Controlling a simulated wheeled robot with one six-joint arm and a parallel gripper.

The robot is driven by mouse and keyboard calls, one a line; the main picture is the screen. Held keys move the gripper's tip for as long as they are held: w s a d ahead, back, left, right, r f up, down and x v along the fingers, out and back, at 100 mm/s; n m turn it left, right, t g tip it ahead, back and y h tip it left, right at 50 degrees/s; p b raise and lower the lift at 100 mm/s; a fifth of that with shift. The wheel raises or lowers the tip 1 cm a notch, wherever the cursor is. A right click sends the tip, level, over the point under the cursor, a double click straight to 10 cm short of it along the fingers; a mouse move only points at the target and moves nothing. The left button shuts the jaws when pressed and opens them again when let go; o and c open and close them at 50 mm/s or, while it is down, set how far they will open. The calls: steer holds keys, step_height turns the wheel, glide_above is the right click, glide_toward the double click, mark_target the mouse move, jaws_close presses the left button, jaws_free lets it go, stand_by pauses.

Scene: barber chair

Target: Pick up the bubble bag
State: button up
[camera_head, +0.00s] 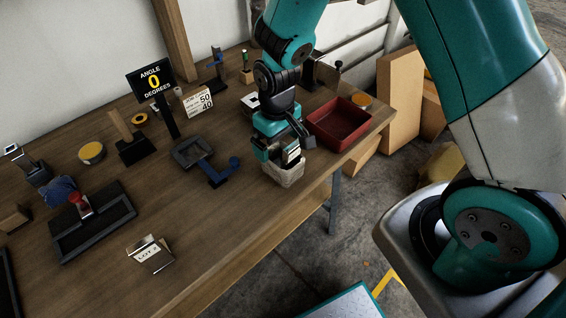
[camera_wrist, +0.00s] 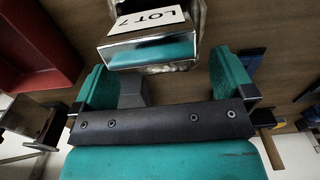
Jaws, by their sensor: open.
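A whitish, crinkled bag, which looks like the bubble bag (camera_head: 284,174), is on the wooden table near its front edge. My gripper (camera_head: 279,154) is right above it, pointing down. In the wrist view, the two teal fingers of my gripper (camera_wrist: 163,85) are spread apart. A shiny metal card holder (camera_wrist: 150,52) with a "LOT 7" label shows just beyond the gap between them. Crinkled bag material (camera_wrist: 200,22) shows around and behind the holder. The holder and my gripper hide part of the bag, and I cannot tell whether the fingers touch it.
A red tray (camera_head: 338,132) stands just right of my gripper. A blue-handled tool (camera_head: 205,160) lies to the left. A "LOT 2" card holder (camera_head: 150,254) and a black tray (camera_head: 93,228) are farther left. The table's front edge is close to the bag.

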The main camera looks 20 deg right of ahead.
mark_target(278, 157)
steer(key=f, duration=0.3)
steer(key=f+p, duration=0.1)
steer(key=f, duration=0.1)
steer(key=shift+s+a+f, duration=0.1)
steer(key=shift+s+a, duration=0.1)
steer(key=shift+s, duration=0.1)
steer(key=shift+c, duration=0.2)
steer(key=c, duration=0.8)
